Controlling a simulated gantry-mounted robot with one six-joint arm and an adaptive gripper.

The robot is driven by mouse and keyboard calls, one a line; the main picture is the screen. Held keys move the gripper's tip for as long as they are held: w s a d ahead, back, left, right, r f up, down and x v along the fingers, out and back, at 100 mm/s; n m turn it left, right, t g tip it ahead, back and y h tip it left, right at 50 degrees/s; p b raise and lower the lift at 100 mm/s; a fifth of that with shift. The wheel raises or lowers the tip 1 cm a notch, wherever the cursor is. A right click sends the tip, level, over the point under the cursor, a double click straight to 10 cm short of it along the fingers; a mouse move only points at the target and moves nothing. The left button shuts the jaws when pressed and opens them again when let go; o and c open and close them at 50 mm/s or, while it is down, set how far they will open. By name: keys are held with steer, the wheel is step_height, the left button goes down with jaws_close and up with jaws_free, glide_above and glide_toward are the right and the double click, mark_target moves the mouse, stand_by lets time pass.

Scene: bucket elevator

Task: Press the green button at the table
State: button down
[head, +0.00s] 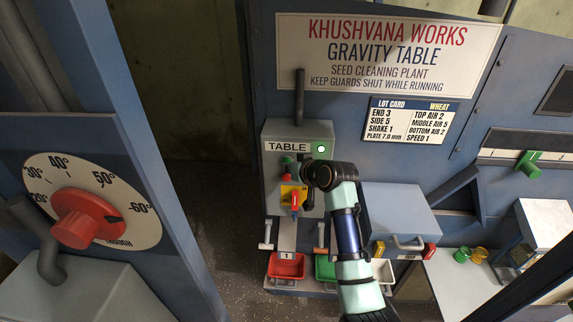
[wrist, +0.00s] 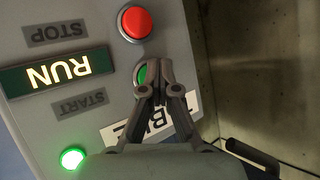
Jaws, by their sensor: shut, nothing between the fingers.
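The grey control box (head: 270,185) labelled TABLE stands against the blue machine in the head view. Its green button (wrist: 140,76) shows upside down in the wrist view, partly hidden behind my fingertips. My gripper (wrist: 157,70) is shut and empty, with its tips right over the button. I cannot tell whether they touch it. A RUN sign (wrist: 58,72) is lit between the STOP and START labels. A green lamp (wrist: 72,158) glows at the box's corner; it also shows in the head view (head: 321,149).
A red button (wrist: 136,22) sits close to the green one. A yellow plate with a red switch (head: 294,200) is lower on the box. Red, green and white trays (head: 286,265) are below. A large dial with a red knob (head: 85,215) stands at left.

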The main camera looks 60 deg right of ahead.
steer(key=shift+a+r, duration=0.1)
stand_by(0.3)
steer(key=shift+s+a+p, duration=0.35)
steer(key=shift+a+p, duration=0.35)
steer(key=shift+p, duration=0.1)
steer(key=a+p, duration=0.1)
steer(key=s+a+p, duration=0.1)
steer(key=a, duration=0.1)
steer(key=a+p, duration=0.1)
steer(key=shift+s+a+p, duration=0.3)
steer(key=shift+s+a, duration=0.05)
steer(key=shift+s, duration=0.05)
stand_by(0.6)
